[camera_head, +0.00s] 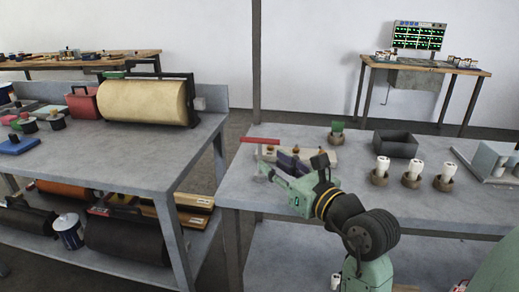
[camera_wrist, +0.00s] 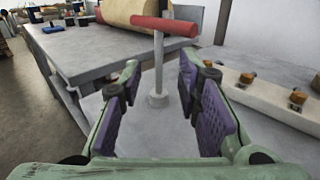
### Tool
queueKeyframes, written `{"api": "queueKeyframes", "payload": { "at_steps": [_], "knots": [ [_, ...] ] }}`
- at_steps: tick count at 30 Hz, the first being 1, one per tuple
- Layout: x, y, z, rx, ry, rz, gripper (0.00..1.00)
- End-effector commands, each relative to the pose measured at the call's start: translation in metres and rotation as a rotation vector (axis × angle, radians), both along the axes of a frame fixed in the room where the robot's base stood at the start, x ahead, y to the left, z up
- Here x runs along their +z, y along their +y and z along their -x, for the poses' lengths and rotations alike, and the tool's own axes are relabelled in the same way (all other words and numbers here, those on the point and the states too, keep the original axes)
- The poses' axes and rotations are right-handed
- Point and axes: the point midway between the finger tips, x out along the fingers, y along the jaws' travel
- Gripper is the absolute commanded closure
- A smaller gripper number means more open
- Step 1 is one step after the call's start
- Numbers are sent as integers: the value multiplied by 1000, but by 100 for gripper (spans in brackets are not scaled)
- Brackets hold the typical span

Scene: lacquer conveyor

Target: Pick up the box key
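The box key has a red crossbar handle (camera_wrist: 150,24) on a pale grey shaft (camera_wrist: 158,62) with a wider round foot. It stands upright on the grey table. In the head view its red handle (camera_head: 259,141) shows at the table's left edge, with the shaft mostly hidden by my gripper. My gripper (camera_wrist: 160,74) is open and empty, low over the table, its purple-padded fingers on either side of the shaft in the wrist view. I cannot tell whether the shaft is fully between the pads; no contact shows. My gripper (camera_head: 266,171) also shows in the head view.
A cream block (camera_wrist: 270,100) with copper-coloured knobs lies close to the right of my gripper. A dark open tray (camera_head: 396,144) and several white cylinders in brown cups (camera_head: 411,180) stand farther right. Another bench with a yellowish roller (camera_head: 145,101) stands left, across a gap.

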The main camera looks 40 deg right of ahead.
Motion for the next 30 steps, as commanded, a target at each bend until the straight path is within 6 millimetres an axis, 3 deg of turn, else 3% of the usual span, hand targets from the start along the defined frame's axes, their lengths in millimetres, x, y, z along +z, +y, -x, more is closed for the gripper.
{"api": "queueKeyframes", "payload": {
  "at_steps": [16,24,30],
  "knots": [
    [6,-3,-61,2,-1,1,69],
    [4,-3,-64,2,-2,1,69],
    [4,-3,-64,2,-2,1,82]
  ]
}}
